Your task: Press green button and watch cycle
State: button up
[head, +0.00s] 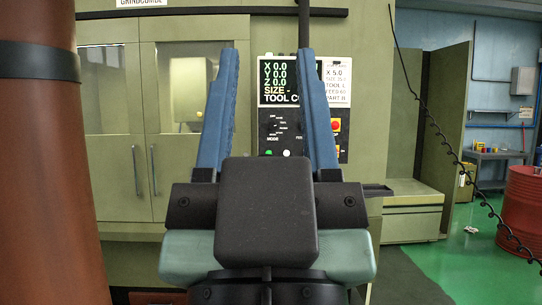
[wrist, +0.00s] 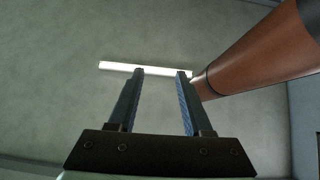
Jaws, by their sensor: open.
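The control panel (head: 285,123) of the green machine is in the head view, seen between my gripper's fingers. A red button (head: 336,125) on a yellow base is at the panel's right. The screen (head: 279,80) above reads zeros for Y, Y and Z. My gripper (head: 270,60) is open and empty, fingers pointing up, in front of the panel. In the wrist view my gripper (wrist: 158,73) faces the ceiling, and no button shows there.
The machine's closed double doors (head: 150,120) with two handles are left of the panel. A red drum (head: 522,210) and a workbench (head: 495,155) stand at the right. A coiled black cable (head: 450,150) hangs at the right. Green floor (head: 475,245) there is mostly clear.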

jog(key=shift+a, duration=0.1)
grip_shut()
dwell(1.8)
